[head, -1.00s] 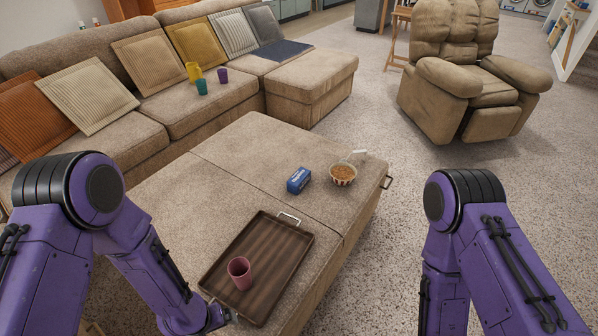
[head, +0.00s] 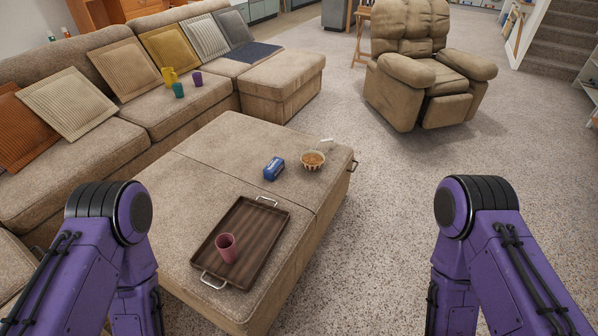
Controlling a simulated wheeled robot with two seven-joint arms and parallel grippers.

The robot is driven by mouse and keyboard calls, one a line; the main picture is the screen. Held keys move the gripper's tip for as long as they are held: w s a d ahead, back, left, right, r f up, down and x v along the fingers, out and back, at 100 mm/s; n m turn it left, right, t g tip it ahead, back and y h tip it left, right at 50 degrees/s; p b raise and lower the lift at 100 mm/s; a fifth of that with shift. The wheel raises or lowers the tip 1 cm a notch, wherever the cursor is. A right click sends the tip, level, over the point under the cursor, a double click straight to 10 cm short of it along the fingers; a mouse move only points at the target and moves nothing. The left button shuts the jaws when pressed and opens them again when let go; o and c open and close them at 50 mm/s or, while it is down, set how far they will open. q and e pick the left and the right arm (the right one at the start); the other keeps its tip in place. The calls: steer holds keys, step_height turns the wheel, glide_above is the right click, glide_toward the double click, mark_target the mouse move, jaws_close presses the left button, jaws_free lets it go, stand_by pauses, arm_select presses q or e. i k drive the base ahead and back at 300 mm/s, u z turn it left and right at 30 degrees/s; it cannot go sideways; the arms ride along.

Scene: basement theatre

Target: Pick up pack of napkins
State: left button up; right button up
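A small blue pack with white on it (head: 273,168), which looks like the pack of napkins, lies on the large beige ottoman (head: 215,150), near its far right part. It sits just left of a striped bowl of food (head: 312,160), apart from it, and beyond the wooden tray. Both of my purple arms show at the lower left and lower right, well short of the pack. Their forearms run down out of the picture, so neither gripper is in view.
A brown wooden tray (head: 262,222) with metal handles holds a pink cup (head: 227,247) on the near part of the ottoman. A sofa (head: 120,140) borders the left, with several cups on it. A recliner (head: 425,75) stands beyond. The carpet at right is clear.

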mark_target(277, 166)
steer(key=z, duration=1.2)
steer(key=i, duration=3.3)
steer(key=u, duration=2.7)
steer(key=i, duration=0.55)
